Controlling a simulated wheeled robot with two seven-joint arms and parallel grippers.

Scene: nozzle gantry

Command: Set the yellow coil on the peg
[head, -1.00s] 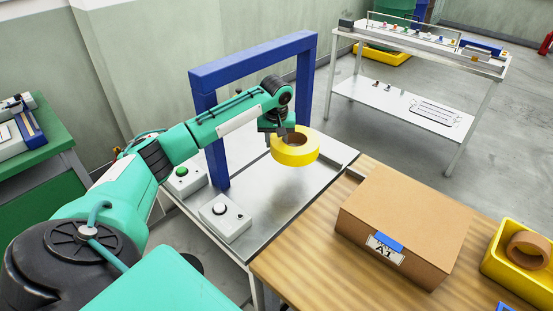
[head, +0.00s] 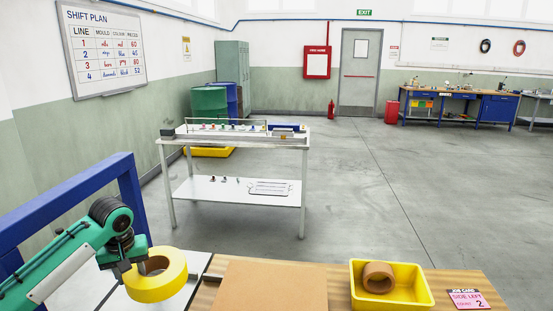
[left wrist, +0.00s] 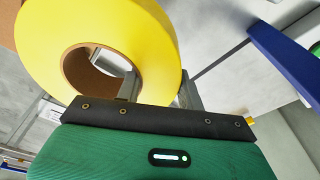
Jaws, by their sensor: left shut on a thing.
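The yellow coil (head: 158,288) is a thick ring with a brown cardboard core, at the lower left of the head view. My left gripper (head: 124,269) is shut on the coil's wall at its left side and holds it up near the blue gantry (head: 130,195). In the left wrist view the coil (left wrist: 140,35) fills the upper left, with one finger in its hole and the other outside the rim, the gripper (left wrist: 160,88) pinching the wall between. I cannot make out the peg in either view. My right gripper is not in view.
A white two-level table (head: 290,200) stands beyond. Open floor lies to the right.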

